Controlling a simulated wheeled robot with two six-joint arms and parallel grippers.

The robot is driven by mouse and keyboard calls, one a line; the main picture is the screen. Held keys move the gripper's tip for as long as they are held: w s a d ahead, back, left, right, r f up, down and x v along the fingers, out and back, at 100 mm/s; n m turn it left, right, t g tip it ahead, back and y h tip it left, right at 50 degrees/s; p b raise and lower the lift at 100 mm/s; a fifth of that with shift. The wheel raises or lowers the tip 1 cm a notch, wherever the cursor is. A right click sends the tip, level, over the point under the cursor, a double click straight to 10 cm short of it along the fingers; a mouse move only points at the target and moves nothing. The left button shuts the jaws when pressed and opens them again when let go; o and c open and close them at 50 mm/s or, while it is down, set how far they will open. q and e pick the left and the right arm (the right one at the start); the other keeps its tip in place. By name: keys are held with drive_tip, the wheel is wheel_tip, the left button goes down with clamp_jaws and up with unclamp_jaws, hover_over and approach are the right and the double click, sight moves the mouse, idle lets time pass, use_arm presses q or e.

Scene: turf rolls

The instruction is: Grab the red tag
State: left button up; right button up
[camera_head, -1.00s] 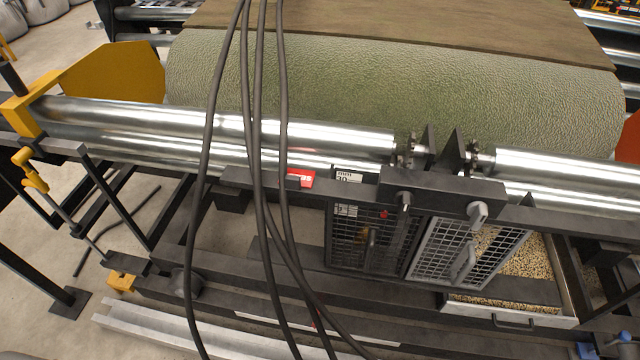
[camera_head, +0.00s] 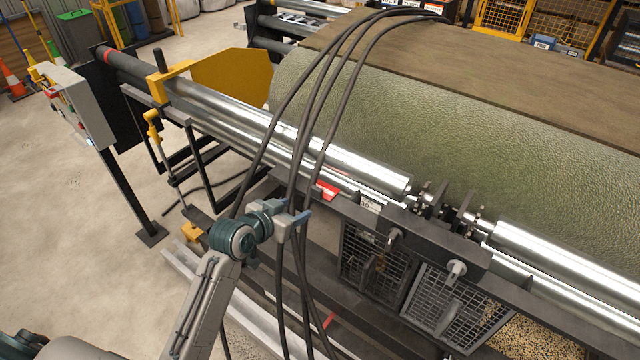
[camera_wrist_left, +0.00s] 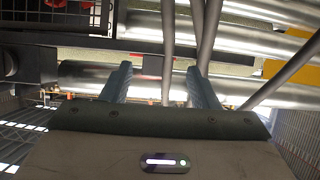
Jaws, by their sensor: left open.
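A small red tag (camera_head: 327,190) with white on it sits at the dark front rail, just right of the black cables. Another small red piece (camera_head: 329,320) shows lower down, beside the cables and near the lower beams. My left gripper (camera_head: 292,214) is open, below and left of the upper tag, close to the cables. In the left wrist view its two blue-grey fingers (camera_wrist_left: 160,82) are spread apart, with nothing held between them. Cables run up behind and right of them. I cannot clearly make out the tag in that view. My right gripper is not in view.
Several black cables (camera_head: 287,150) hang over the turf roll (camera_head: 430,140) and across the shiny rollers (camera_head: 350,170). Mesh guards (camera_head: 440,305) stand below the rail at right. A control box (camera_head: 78,105) on a post stands at left. The floor at left is open.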

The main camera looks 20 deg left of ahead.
sight(315, 190)
use_arm(q)
wheel_tip(315, 190, up, 4)
drive_tip(key=d, duration=0.1)
drive_tip(key=shift+m+t+h, duration=0.3)
drive_tip(key=p+x, duration=0.5)
drive_tip(key=x, duration=0.4)
drive_tip(key=shift+a+f, duration=0.1)
drive_tip(key=shift+f, duration=0.05)
drive_tip(key=shift+w+f, duration=0.2)
drive_tip(key=shift+w, duration=0.15)
drive_tip(key=shift+w+f, duration=0.15)
drive_tip(key=shift+c, duration=0.6)
drive_tip(key=c, duration=0.8)
drive_tip(key=shift+c, duration=0.6)
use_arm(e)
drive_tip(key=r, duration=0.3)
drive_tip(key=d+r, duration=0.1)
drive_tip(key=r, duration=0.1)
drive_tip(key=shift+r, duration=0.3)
